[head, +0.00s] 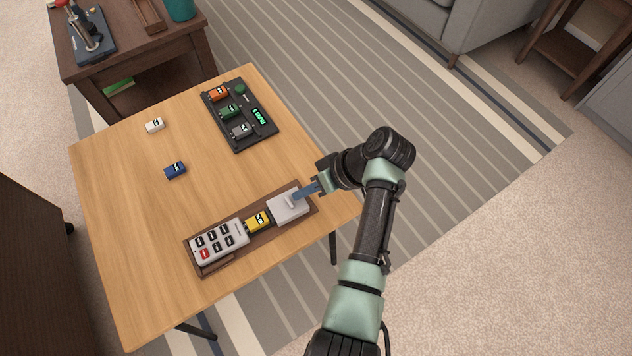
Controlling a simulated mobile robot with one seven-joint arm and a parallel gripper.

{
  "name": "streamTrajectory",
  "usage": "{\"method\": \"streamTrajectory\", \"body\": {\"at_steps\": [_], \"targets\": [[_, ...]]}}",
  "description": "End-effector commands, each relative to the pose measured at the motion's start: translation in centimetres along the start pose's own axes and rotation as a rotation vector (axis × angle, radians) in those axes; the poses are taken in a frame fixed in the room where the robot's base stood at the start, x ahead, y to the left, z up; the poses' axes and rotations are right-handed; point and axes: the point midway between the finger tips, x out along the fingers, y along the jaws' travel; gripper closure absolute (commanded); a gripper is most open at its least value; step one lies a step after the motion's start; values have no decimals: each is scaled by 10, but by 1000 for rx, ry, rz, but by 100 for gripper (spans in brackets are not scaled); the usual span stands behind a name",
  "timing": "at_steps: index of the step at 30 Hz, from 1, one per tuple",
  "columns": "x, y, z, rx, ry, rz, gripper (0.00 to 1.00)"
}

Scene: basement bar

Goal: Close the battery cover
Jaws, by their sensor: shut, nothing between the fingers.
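A light grey remote-like device (220,240) with several dark buttons and one red one lies in a brown tray (200,271) at the table's front. A yellow battery-like block (258,221) sits just right of the buttons, uncovered from above. The pale battery cover (285,211) is to the right of the block, at the tray's right end, with a raised ridge on top.
A dark charger-like tray (236,143) holds orange, green and grey blocks and a lit green display. A white block (154,126) and a blue block (175,170) lie loose on the wooden table (130,230). The table's left part is mostly clear.

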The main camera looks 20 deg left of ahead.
Motion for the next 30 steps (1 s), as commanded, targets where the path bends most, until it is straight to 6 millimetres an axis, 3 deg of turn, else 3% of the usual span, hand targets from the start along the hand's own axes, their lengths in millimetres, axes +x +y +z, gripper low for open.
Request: {"method": "streamTrajectory", "body": {"at_steps": [13,24,30], "targets": [[1,-5,0,0,-1,-1,100],[24,-56,-2,0,-3,-4,100],[34,-65,0,0,-1,-1,100]]}}
